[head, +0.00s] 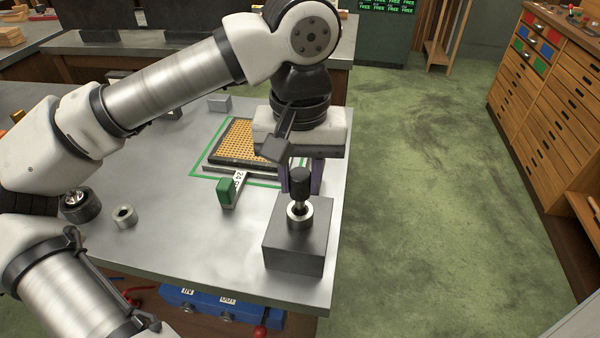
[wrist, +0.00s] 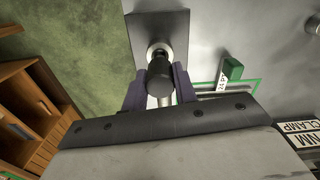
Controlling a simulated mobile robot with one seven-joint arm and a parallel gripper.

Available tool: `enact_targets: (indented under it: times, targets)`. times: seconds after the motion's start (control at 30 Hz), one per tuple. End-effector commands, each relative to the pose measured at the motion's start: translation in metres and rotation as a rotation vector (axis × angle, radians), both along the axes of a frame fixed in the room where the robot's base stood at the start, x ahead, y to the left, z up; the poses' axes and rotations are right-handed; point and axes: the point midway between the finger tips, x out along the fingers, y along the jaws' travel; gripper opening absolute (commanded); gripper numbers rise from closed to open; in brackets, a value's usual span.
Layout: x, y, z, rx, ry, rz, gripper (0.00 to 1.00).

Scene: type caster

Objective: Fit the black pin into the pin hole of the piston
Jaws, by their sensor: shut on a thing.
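A dark cylinder, which I take for the black pin (head: 300,181), stands upright between the purple fingers of my gripper (head: 305,174). It also shows in the wrist view (wrist: 160,74) between the fingers (wrist: 157,90). Directly below it is a bright metal ring-shaped part (head: 299,217), probably the piston top, on a dark grey block (head: 293,245). A narrow metal stem shows between the black part and the ring. I cannot tell how deep it sits. The pin hole cannot be made out. My gripper is shut on the black part, close above the block.
The block stands near the right front corner of the grey bench (head: 180,245). A green-ended tagged piece (head: 226,192) and a gridded tray (head: 212,160) lie behind it to the left. A small metal ring (head: 124,216) and a black round part (head: 80,208) are farther left.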

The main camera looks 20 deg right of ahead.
Motion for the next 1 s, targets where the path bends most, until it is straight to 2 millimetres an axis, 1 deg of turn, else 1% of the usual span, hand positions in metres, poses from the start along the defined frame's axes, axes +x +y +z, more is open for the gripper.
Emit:
enact_targets:
  times: [1.0]
  targets:
    - [0.0, 0.0, -0.027, 0.0, 0.0, -0.001, 0.05]
